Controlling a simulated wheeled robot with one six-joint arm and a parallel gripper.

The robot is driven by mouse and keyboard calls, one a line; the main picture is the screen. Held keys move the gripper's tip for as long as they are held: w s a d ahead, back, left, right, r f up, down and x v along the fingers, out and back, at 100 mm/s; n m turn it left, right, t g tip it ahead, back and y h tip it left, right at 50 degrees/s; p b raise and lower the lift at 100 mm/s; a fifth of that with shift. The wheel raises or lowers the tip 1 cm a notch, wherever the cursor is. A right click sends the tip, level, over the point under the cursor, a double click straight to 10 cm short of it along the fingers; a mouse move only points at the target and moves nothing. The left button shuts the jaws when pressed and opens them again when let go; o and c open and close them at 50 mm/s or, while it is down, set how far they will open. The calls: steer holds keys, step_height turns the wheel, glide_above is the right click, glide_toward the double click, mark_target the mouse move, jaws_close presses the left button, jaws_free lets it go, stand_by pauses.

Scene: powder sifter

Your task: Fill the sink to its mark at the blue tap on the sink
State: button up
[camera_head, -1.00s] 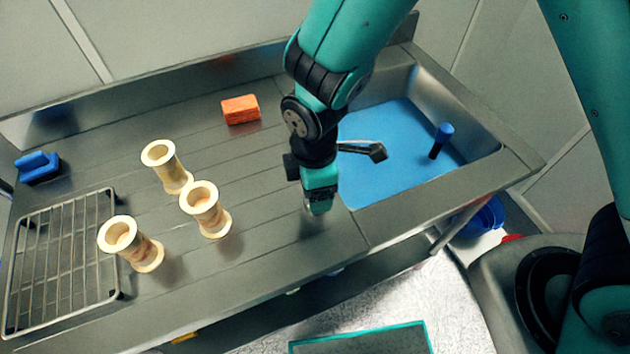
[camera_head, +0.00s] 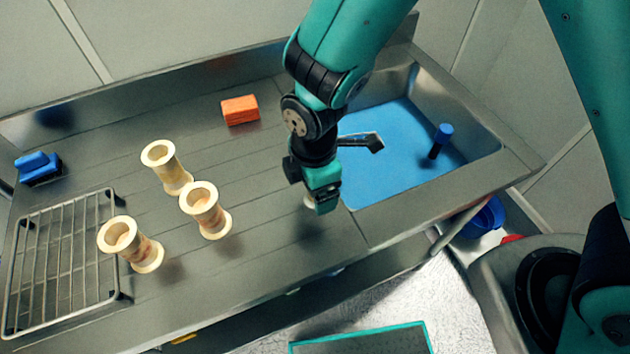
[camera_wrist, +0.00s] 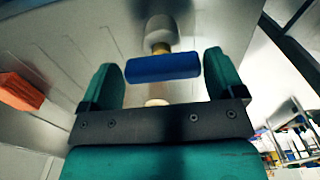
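In the wrist view a blue bar-shaped handle (camera_wrist: 163,67) with a brass neck and a pale round part (camera_wrist: 161,30) lies ahead of my gripper (camera_wrist: 165,78). The fingers are apart, one to each side of the bar; I cannot tell whether they touch it. In the head view my gripper (camera_head: 325,203) is low over the counter, left of the sink, and hides the handle. The sink (camera_head: 488,148) has a flat blue surface (camera_head: 395,165) inside. I cannot make out a fill mark.
Several cream spool-shaped pieces, one nearest the sink side (camera_head: 205,208), stand on the steel counter (camera_head: 270,215). A wire rack (camera_head: 60,265), a blue sponge-like block (camera_head: 38,167) and an orange block (camera_head: 240,110) are there too. A blue bucket (camera_head: 487,217) is below the sink.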

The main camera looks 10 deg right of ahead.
steer(key=shift+o, duration=0.7)
step_height(320, 180, up, 17)
steer(key=b, duration=0.1)
steer(key=shift+r, duration=0.2)
steer(key=s+d+r+m+y, duration=0.4)
steer(key=s+d+m, duration=0.6)
steer(key=m, duration=0.4)
steer(key=shift+s+d+r, duration=0.15)
steer(key=shift+r, duration=0.1)
steer(key=shift+c, duration=0.2)
